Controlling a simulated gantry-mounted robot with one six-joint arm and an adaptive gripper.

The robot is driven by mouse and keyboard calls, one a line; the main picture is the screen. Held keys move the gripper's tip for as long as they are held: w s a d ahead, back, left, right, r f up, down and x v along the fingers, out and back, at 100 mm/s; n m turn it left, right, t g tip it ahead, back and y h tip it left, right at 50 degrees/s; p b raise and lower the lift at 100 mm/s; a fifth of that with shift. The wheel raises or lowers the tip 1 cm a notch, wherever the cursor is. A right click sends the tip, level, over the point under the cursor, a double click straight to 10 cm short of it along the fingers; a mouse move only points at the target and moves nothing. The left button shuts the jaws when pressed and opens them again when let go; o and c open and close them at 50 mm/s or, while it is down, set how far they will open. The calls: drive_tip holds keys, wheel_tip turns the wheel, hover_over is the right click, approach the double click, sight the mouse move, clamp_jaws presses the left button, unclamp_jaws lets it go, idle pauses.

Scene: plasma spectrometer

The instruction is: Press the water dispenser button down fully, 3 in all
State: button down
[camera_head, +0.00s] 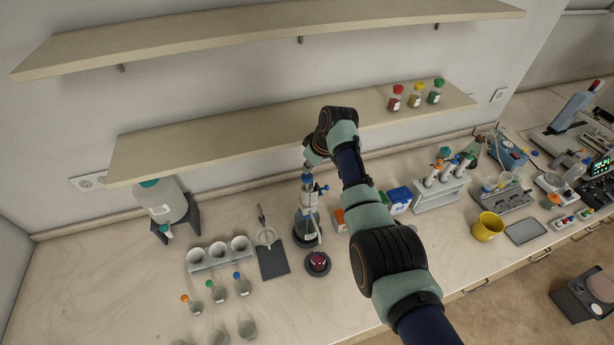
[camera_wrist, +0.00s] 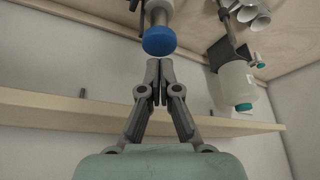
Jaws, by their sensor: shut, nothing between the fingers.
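The dispenser (camera_head: 309,199) stands upright on the bench as a clear bottle with a pump head and a blue button on top (camera_head: 307,179). In the wrist view the round blue button (camera_wrist: 159,41) lies just beyond my fingertips. My gripper (camera_head: 308,169) hangs from the arm directly above the button. In the wrist view my gripper (camera_wrist: 159,64) has its fingers together, with nothing between them. The tips are very close to the button; I cannot tell whether they touch it. How far the button is pressed cannot be seen.
A dark pad (camera_head: 272,262) and a dark round device with a red top (camera_head: 317,262) lie near the dispenser. A large bottle on a stand (camera_head: 163,200) is at left. A shelf (camera_head: 220,138) runs behind my gripper.

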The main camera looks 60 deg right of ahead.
sight(309, 177)
drive_tip(key=shift+f, duration=0.15)
drive_tip(key=shift+f+b, duration=0.6)
drive_tip(key=shift+f, duration=0.15)
drive_tip(key=shift+f+b, duration=1.05)
drive_tip(key=shift+f, duration=0.6)
drive_tip(key=shift+f+b, duration=0.4)
drive_tip(key=shift+f, duration=0.1)
drive_tip(key=shift+r, duration=0.2)
drive_tip(key=shift+r+p, duration=2.4)
drive_tip(key=shift+r, duration=0.45)
